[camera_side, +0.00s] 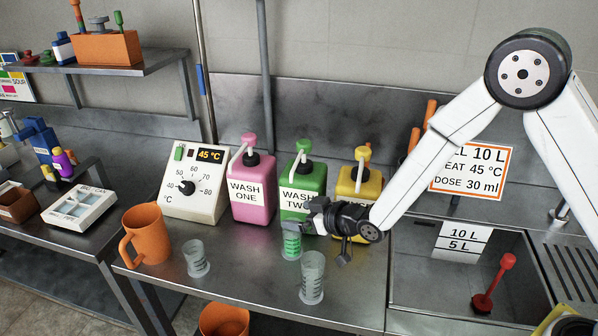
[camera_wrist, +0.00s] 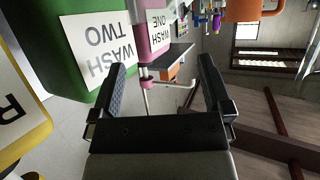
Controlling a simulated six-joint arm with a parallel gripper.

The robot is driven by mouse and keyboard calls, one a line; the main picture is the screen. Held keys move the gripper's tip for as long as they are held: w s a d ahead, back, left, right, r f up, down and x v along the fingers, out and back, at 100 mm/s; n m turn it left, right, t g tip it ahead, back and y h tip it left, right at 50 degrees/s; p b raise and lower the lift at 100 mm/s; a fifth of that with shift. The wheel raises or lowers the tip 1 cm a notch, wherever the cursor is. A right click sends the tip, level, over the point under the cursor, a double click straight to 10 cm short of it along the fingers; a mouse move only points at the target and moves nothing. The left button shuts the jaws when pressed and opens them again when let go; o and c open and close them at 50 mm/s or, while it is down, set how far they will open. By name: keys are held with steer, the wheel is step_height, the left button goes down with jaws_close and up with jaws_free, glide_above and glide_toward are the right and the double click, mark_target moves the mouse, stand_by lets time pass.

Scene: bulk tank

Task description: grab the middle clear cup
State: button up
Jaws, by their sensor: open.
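Several small clear measuring cups stand upright on the steel bench in the side view. The left cup (camera_side: 196,258) is beside the orange jug. The middle cup (camera_side: 291,243) looks green and stands in front of the green WASH TWO bottle. The right cup (camera_side: 312,278) is nearest the camera. My gripper (camera_side: 308,217) is open, just above and slightly right of the middle cup in the picture; whether it touches the cup I cannot tell. In the wrist view my gripper (camera_wrist: 165,85) has its fingers spread, and I make out no clear cup between them.
Behind the cups stand pink (camera_side: 252,190), green (camera_side: 303,180) and yellow (camera_side: 359,187) pump bottles. A temperature dial box (camera_side: 193,205) and an orange jug (camera_side: 150,237) are at the left. A sink with a red-handled tool (camera_side: 496,283) is at the right.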

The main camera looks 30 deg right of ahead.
mark_target(292, 239)
steer(key=shift+f, duration=0.7)
steer(key=shift+f, duration=0.1)
steer(key=shift+f, duration=1.25)
steer(key=shift+w+f, duration=0.1)
steer(key=shift+f, duration=0.25)
steer(key=shift+x, duration=1.35)
steer(key=shift+r, duration=0.1)
jaws_close()
steer(key=shift+r, duration=0.25)
